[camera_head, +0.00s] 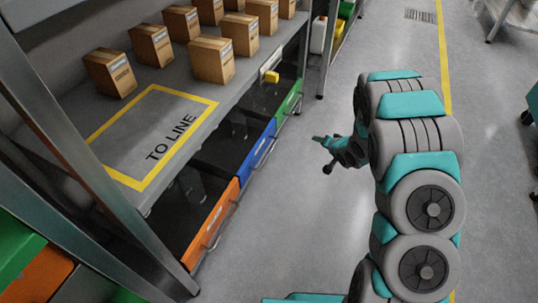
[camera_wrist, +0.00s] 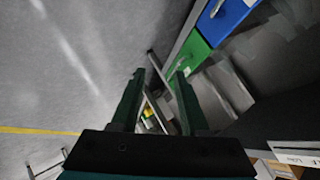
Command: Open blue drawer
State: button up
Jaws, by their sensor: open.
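The blue drawer (camera_head: 262,152) is in the rack at the left in the head view, below the shelf board. It sits between an orange drawer and a green drawer, and its front lines up with theirs. A bar handle runs along its front. Part of its blue front shows at the top right of the wrist view (camera_wrist: 222,18). My gripper (camera_head: 322,141) is in the aisle, to the right of the drawer fronts and apart from them. In the wrist view my gripper (camera_wrist: 160,75) has its two fingers spread, with nothing held between them.
The orange drawer (camera_head: 210,230) is nearer, and the green drawer (camera_head: 288,106) farther. Cardboard boxes (camera_head: 212,60) stand on the shelf (camera_head: 145,195) above. A rack post (camera_head: 305,45) stands beyond the green drawer. The aisle floor (camera_head: 270,245) before the drawers is clear.

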jog(key=a+f+y, duration=0.3)
jog(key=a+f, duration=0.2)
jog(key=a, duration=0.1)
jog(key=m+t+y, duration=0.1)
jog(key=m+y, duration=0.2)
jog(key=y, duration=0.2)
send_near(269, 153)
jog(key=f+x, duration=0.1)
jog(key=x, duration=0.9)
jog(key=shift+w+r, duration=0.1)
jog(key=shift+r, duration=0.05)
grip_shut()
